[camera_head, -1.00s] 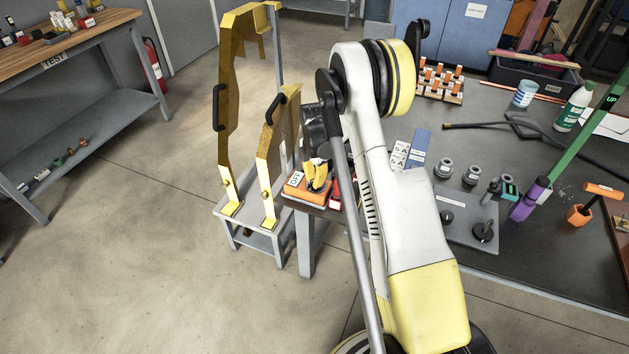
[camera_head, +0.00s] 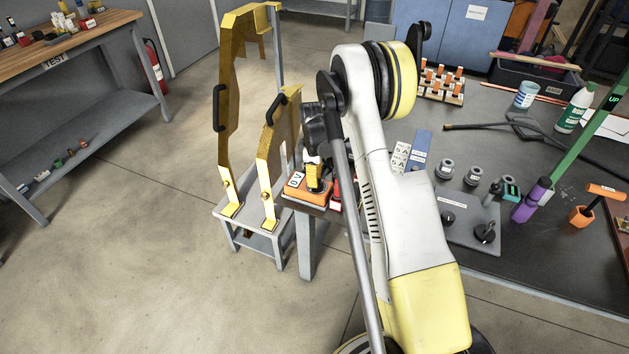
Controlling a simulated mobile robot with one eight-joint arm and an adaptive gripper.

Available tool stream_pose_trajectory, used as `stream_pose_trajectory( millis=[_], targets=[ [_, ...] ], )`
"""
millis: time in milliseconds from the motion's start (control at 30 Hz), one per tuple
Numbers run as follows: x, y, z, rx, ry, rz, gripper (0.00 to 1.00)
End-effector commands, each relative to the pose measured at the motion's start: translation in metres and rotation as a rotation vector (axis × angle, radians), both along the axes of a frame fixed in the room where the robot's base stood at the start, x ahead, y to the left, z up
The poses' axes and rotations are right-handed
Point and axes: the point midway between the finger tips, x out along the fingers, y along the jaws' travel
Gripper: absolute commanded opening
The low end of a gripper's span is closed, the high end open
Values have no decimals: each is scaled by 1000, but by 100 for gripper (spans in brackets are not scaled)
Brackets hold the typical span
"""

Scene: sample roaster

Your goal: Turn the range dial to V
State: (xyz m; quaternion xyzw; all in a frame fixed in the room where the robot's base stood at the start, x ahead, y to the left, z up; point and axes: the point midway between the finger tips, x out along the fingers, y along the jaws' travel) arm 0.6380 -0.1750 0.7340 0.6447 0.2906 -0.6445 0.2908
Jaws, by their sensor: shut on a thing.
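The orange meter (camera_head: 305,197) sits at the left corner of the dark bench, beside the grey stand. Its white display (camera_head: 295,180) shows dark characters that seem to include a V, too small to read surely. My gripper (camera_head: 313,184) points down over the meter, its yellow fingers shut at the top face. The range dial is hidden between and under the fingers, so its pointer cannot be seen.
Tall yellow panels with black handles (camera_head: 218,108) stand on a grey stand (camera_head: 252,236) close left of the meter. A red item (camera_head: 335,192) lies right of it. A blue block (camera_head: 420,150) and a grey plate with knobs (camera_head: 465,222) lie farther right.

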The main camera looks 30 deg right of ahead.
Motion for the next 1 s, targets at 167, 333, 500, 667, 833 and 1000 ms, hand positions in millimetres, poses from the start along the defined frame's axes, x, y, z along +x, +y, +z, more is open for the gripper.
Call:
stream_pose_trajectory(
  millis=[167,333,500,667,833,1000],
  targets=[
    [1,-1,0,0,0,-96,0],
    [1,-1,0,0,0,-153,0],
    [1,-1,0,0,0,-180,0],
    [1,-1,0,0,0,-187,0],
    [1,-1,0,0,0,-186,0],
    [1,-1,0,0,0,-185,37]
  ],
)
